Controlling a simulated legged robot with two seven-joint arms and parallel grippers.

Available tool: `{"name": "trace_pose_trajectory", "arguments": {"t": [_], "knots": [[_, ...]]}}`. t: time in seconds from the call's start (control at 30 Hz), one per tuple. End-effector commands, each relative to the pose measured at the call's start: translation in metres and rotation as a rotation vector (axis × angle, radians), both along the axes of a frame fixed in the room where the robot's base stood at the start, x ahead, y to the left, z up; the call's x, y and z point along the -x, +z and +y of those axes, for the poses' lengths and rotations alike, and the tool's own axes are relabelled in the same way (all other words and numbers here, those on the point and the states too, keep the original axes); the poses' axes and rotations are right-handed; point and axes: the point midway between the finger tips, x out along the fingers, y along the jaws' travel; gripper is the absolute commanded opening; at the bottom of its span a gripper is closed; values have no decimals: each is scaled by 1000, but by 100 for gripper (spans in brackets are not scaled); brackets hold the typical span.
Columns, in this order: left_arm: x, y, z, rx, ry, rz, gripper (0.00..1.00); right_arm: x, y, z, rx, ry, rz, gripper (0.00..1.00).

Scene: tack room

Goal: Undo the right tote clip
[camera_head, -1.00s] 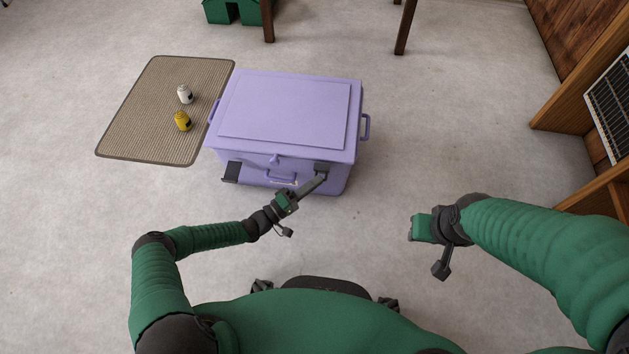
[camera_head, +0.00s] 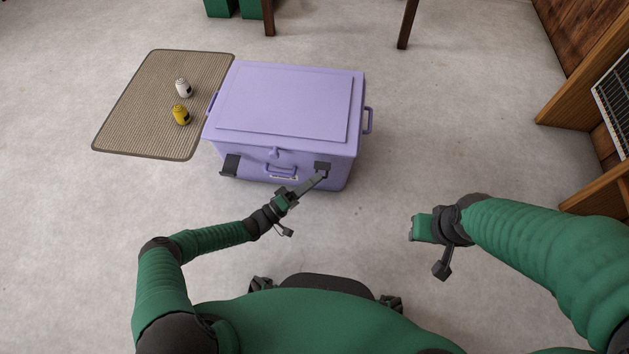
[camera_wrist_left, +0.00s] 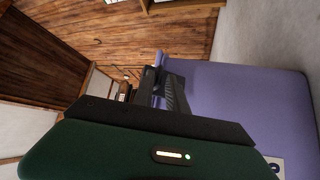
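A lavender tote (camera_head: 285,100) with its lid shut stands on the floor ahead. The right tote clip (camera_head: 322,166) is a dark piece at the right of its front face, just below the lid. My left gripper (camera_head: 322,175) reaches up to this clip, its fingertips at or touching its lower edge. In the left wrist view, the dark fingers (camera_wrist_left: 165,92) lie against the tote (camera_wrist_left: 240,105); whether they grip the clip is unclear. The left tote clip (camera_head: 230,165) sticks outward from the front. My right gripper (camera_head: 414,229) hangs apart, right of the tote; its opening is unclear.
A ribbed brown mat (camera_head: 150,120) left of the tote holds a white can (camera_head: 183,88) and a yellow can (camera_head: 181,115). A wooden shelf (camera_head: 590,100) stands at the right. Floor between tote and shelf is clear.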

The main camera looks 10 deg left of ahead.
Motion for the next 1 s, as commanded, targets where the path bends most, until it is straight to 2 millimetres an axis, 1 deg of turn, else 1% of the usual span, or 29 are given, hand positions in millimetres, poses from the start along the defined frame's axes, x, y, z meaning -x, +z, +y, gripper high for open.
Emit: {"name": "trace_pose_trajectory", "arguments": {"t": [0.03, 0.07, 0.1, 0.37, 0.47, 0.57, 0.77, 0.9, 1.0], "knots": [[0, 0, 0, 1, 0, -1, 25, 0, 0, 0, 0, 0, 0, 36], [0, 0, 0, 1, -1, -1, 29, 0, 0, 0, 0, 0, 0, 36], [1, 0, -1, 1, -1, -1, 30, 0, 0, 0, 0, 0, 0, 36], [2, 1, -1, 3, -4, -3, 30, 0, 1, 0, 0, 0, 0, 36], [6, 0, 4, 2, -3, -2, 30, 0, 5, 0, 0, 0, 0, 36], [18, -3, 18, 2, -2, -1, 30, 0, 14, 0, 0, 0, 0, 36], [56, -21, 59, 1, 1, 1, 30, 0, 30, 0, 0, 0, 0, 36], [81, -35, 87, 2, 0, 0, 30, 0, 34, 0, 0, 0, 0, 36], [96, -43, 103, 0, -1, -1, 30, 0, 36, 0, 0, 0, 0, 36]]}}
